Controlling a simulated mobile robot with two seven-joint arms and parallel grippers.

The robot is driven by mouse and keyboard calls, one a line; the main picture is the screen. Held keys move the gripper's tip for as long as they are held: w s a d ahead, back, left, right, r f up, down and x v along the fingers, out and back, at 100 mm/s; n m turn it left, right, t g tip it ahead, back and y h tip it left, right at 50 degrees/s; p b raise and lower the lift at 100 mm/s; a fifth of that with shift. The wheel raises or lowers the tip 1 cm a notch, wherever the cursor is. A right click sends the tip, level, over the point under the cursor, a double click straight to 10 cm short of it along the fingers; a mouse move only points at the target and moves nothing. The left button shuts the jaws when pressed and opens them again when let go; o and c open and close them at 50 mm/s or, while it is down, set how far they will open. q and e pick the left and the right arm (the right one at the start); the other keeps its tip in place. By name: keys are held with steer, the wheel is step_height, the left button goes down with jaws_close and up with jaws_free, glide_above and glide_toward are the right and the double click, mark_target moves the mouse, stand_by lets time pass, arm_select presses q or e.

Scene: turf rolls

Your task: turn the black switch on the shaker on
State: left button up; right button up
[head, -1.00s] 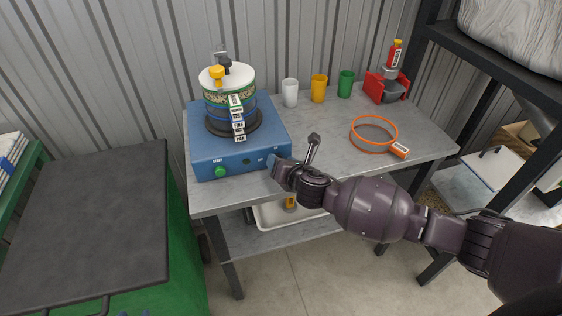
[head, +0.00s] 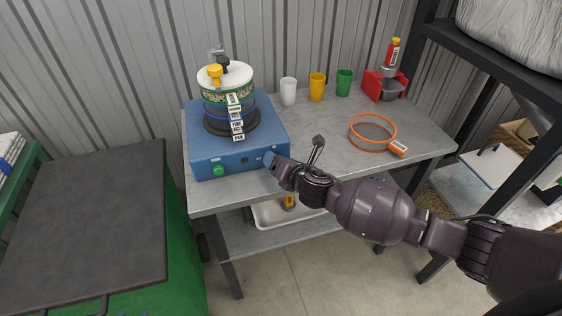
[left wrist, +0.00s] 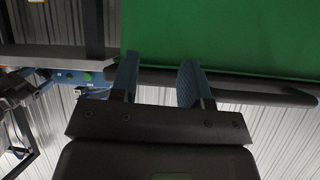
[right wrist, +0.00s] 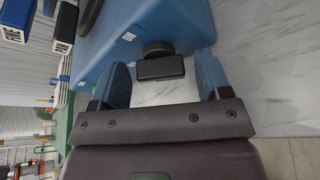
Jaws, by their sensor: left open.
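The blue shaker (head: 203,156) stands at the table's left end with a green button (head: 219,171) on its front. The black switch (right wrist: 160,67) shows in the right wrist view as a dark block on a round base against the shaker's front. My right gripper (right wrist: 161,82) is open, one blue finger on each side of the switch, with gaps visible. In the head view my right gripper (head: 270,159) is at the shaker's front right corner and hides the switch. My left gripper (left wrist: 157,72) is open and empty; it is outside the head view.
A stack of sieves (head: 228,90) sits on the shaker. White (head: 288,92), yellow (head: 317,87) and green (head: 343,82) cups stand behind. An orange ring sieve (head: 373,118) lies right on the table. A green cabinet with a dark top (head: 90,225) stands at the left.

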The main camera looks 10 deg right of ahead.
steer(key=shift+o, duration=0.2)
steer(key=shift+s+d+r, duration=0.1)
steer(key=shift+s+d, duration=0.05)
steer(key=shift+s, duration=0.1)
steer(key=p+v, duration=0.1)
steer(key=v, duration=0.9)
steer(key=shift+s, duration=0.1)
steer(key=shift+c, duration=0.4)
